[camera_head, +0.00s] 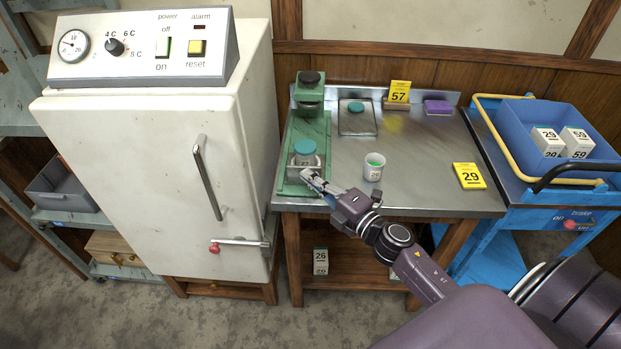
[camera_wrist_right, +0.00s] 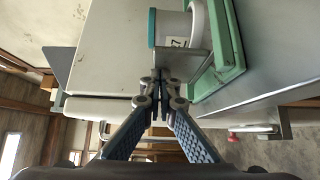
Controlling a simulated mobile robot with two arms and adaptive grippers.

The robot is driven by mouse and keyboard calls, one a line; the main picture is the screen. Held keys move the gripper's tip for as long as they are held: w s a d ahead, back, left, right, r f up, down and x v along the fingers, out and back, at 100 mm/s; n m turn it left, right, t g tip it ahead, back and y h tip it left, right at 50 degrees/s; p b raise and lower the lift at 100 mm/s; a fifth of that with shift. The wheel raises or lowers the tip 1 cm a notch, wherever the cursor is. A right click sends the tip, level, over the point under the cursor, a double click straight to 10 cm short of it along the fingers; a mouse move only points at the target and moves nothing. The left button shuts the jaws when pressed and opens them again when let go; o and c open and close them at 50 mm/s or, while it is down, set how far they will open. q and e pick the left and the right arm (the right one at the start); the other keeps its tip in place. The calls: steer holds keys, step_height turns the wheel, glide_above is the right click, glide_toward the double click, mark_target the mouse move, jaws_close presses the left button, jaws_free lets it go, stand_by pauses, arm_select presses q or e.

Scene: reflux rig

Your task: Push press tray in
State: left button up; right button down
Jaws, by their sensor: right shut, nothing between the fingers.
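The green press (camera_head: 313,124) stands at the left end of the metal bench, its head at the back. A grey press tray (camera_wrist_right: 188,62) sits at the front of its green base (camera_wrist_right: 232,50), forward of the head. A white jar with a teal lid (camera_head: 304,147) rests on the tray; the jar also shows in the right wrist view (camera_wrist_right: 172,28). My right gripper (camera_head: 308,177) is shut and empty, its fingertips at the tray's front edge. The fingertips look close to or touching the tray lip in the wrist view; I cannot tell which. My left gripper is not in view.
The white fridge (camera_head: 130,180) stands close on the left. A yellow 29 tag (camera_head: 469,176), a flat slab (camera_head: 358,120) and a purple block (camera_head: 438,107) are on the bench. A blue cart (camera_head: 500,150) stands right.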

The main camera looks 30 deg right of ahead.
mark_target(314, 155)
steer(key=w+d, duration=0.1)
steer(key=w, duration=0.1)
steer(key=w+d+b, duration=0.1)
steer(key=w+d, duration=0.1)
steer(key=w, duration=0.1)
steer(key=w+d, duration=0.1)
steer(key=w, duration=0.2)
steer(key=shift+d+b, duration=0.35)
steer(key=shift+b, duration=0.05)
steer(key=shift+w+d, duration=0.15)
steer(key=shift+d, duration=0.05)
